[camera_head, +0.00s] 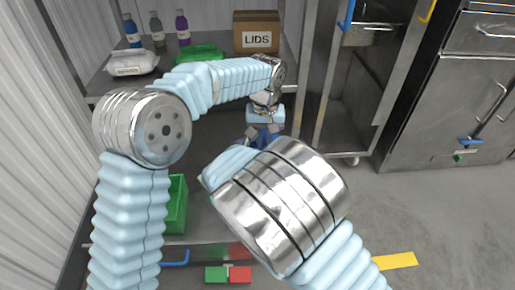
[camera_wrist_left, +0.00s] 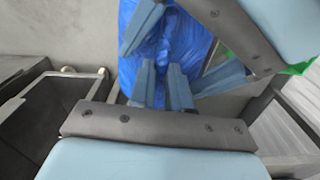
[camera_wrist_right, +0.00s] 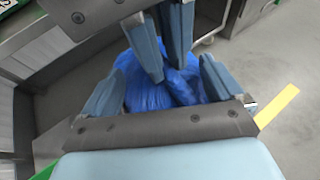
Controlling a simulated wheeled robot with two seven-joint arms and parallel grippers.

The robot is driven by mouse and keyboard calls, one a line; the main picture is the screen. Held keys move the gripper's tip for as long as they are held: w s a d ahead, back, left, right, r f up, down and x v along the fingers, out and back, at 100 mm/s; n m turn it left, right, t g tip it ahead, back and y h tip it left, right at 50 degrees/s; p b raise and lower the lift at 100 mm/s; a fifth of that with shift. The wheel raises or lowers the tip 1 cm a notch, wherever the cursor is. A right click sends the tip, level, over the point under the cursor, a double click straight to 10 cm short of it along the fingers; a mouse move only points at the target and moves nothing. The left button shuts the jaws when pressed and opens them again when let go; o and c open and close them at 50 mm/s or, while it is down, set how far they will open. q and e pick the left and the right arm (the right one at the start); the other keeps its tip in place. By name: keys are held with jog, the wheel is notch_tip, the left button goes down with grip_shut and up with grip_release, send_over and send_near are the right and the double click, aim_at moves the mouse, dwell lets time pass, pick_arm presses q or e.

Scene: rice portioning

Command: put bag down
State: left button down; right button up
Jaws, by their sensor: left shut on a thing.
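The blue bag (camera_wrist_left: 135,75) hangs from my left gripper (camera_wrist_left: 163,72). Its fingers are close together, shut on the bag's gathered top. The bag also shows in the right wrist view (camera_wrist_right: 148,90), where my left gripper's fingers come down from the top. My right gripper (camera_wrist_right: 160,70) has its fingers spread wide on either side of the bag; I cannot tell whether they touch it. In the head view my left gripper (camera_head: 262,118) is above a small visible part of the bag (camera_head: 262,138); my right gripper is hidden behind its own arm.
A metal shelf unit holds bottles (camera_head: 157,30), a white package (camera_head: 132,63) and a LIDS box (camera_head: 257,32). A green crate (camera_head: 177,205) stands lower down. A steel rack (camera_head: 345,100) and cabinets (camera_head: 450,110) are at right. Open floor (camera_head: 430,215) shows at lower right.

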pick_arm(q)
jog(key=shift+s+d+r, duration=0.1)
jog(key=shift+d+r, duration=0.2)
jog(key=shift+d, duration=0.05)
pick_arm(e)
jog(key=shift+s+a+f, duration=0.1)
jog(key=shift+a+f, duration=0.05)
jog(key=shift+a, duration=0.1)
grip_shut()
jog(key=shift+c, duration=0.4)
grip_release()
jog(key=shift+o, duration=1.3)
pick_arm(q)
jog(key=shift+a, duration=0.15)
pick_arm(e)
jog(key=shift+o, duration=0.3)
jog(key=shift+d, duration=0.1)
pick_arm(q)
jog(key=shift+a+f, duration=0.1)
jog(key=shift+a, duration=0.05)
pick_arm(e)
jog(key=v, duration=1.2)
